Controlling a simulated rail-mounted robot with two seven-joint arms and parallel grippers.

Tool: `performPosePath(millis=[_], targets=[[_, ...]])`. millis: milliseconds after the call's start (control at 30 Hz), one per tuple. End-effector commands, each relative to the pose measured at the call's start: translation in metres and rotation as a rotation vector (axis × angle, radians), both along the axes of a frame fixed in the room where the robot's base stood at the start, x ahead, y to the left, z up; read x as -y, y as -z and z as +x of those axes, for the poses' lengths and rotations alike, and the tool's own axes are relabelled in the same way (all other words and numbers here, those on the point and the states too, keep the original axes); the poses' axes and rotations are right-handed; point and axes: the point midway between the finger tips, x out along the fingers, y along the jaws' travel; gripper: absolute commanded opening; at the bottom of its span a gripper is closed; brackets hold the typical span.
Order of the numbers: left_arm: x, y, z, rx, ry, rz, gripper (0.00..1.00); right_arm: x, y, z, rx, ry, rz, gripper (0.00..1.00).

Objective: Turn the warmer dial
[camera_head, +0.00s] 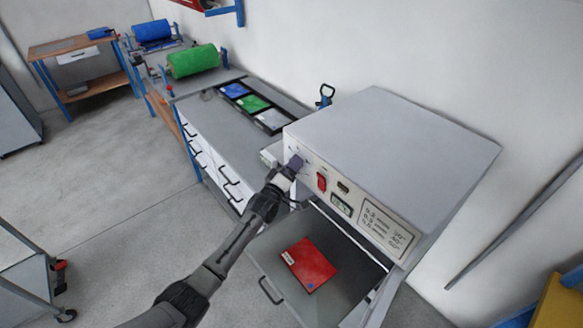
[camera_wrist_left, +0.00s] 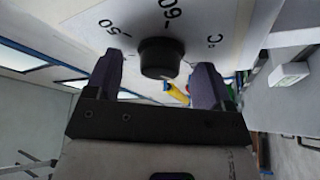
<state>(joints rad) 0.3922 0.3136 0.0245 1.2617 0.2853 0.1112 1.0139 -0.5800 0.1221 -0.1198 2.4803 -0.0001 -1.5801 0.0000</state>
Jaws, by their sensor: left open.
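The warmer (camera_head: 390,150) is a large light grey box with a front control panel. Its dial (camera_wrist_left: 160,58) is a round black knob, seen in the left wrist view below printed marks "50", "60" and "°C". My left gripper (camera_head: 295,165) is at the left end of the panel in the head view and hides the dial there. In the left wrist view the left gripper (camera_wrist_left: 158,80) is open, with one purple-grey finger on each side of the dial. Gaps show between the fingers and the knob. My right gripper is not in view.
A red switch (camera_head: 321,182) and a small display (camera_head: 341,205) sit right of the gripper. Below, a red sheet (camera_head: 308,264) lies on a pulled-out grey drawer (camera_head: 262,262). A bench (camera_head: 215,125) with coloured sheets and a green roll (camera_head: 193,61) stands behind left.

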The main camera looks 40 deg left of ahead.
Motion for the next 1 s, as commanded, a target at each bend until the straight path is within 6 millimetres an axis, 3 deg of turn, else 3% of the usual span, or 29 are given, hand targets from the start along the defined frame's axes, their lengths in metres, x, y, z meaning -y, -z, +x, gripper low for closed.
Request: performPosePath(millis=[367, 867, 1000], targets=[[-0.0002, -0.0006, 0.0026, -0.001, 0.001, 0.000, 0.75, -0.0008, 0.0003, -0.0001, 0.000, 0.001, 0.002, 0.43], [-0.0001, -0.0004, 0.0025, -0.001, 0.001, 0.000, 0.27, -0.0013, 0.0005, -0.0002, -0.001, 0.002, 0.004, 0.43], [-0.0001, 0.0001, 0.0025, 0.000, 0.001, 0.006, 0.26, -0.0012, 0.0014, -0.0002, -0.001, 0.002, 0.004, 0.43]])
